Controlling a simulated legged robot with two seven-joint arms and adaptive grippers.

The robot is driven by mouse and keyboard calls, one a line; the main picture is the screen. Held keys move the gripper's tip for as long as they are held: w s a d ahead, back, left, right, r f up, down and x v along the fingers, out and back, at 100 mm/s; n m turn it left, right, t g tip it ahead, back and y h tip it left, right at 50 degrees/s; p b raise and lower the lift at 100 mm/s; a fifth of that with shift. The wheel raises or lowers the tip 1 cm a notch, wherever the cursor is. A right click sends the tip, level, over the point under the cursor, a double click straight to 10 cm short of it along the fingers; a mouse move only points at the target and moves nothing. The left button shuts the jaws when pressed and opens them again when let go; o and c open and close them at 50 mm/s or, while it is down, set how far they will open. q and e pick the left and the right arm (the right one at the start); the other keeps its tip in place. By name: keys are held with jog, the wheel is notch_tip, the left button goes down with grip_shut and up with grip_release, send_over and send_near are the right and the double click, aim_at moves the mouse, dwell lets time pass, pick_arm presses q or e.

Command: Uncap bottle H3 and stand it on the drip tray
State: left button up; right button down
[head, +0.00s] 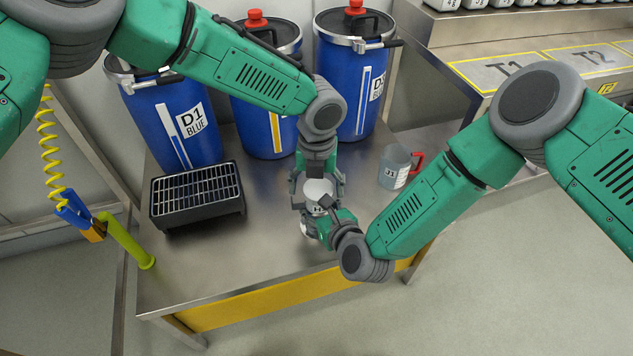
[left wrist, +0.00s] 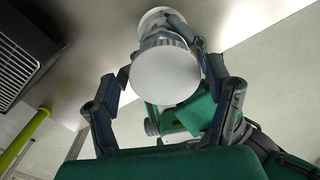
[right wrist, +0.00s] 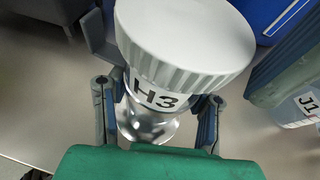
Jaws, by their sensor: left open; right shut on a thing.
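Bottle H3 (head: 318,210) is upright at the middle of the steel table. Its white ribbed cap (right wrist: 185,40) is on it, above the H3 label in the right wrist view. My right gripper (right wrist: 160,95) is shut on the bottle below the cap. My left gripper (head: 318,190) points down from above, open, with its fingers on either side of the cap (left wrist: 165,75). I cannot tell whether the bottle's base touches the table. The black drip tray (head: 197,222) with a metal grille stands empty to the left; its edge shows in the left wrist view.
Blue drums, D1 (head: 175,125) among them, stand along the table's back. A green-yellow hose tool (head: 125,240) hangs at the left edge. Table between tray and bottle is clear.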

pick_arm(q)
jog(key=shift+c, duration=0.4)
jog(key=shift+a, duration=0.1)
jog(key=c, duration=1.2)
jog(key=shift+o, duration=0.2)
jog(key=n, duration=0.4)
jog(key=shift+n, duration=0.3)
jog(key=n, duration=0.2)
jog(key=shift+n, duration=0.4)
jog(key=n, duration=0.5)
jog(key=shift+s, duration=0.1)
jog(key=n, duration=0.4)
jog(key=shift+s+n, duration=0.15)
jog(key=shift+n, duration=0.15)
jog(key=o, duration=1.3)
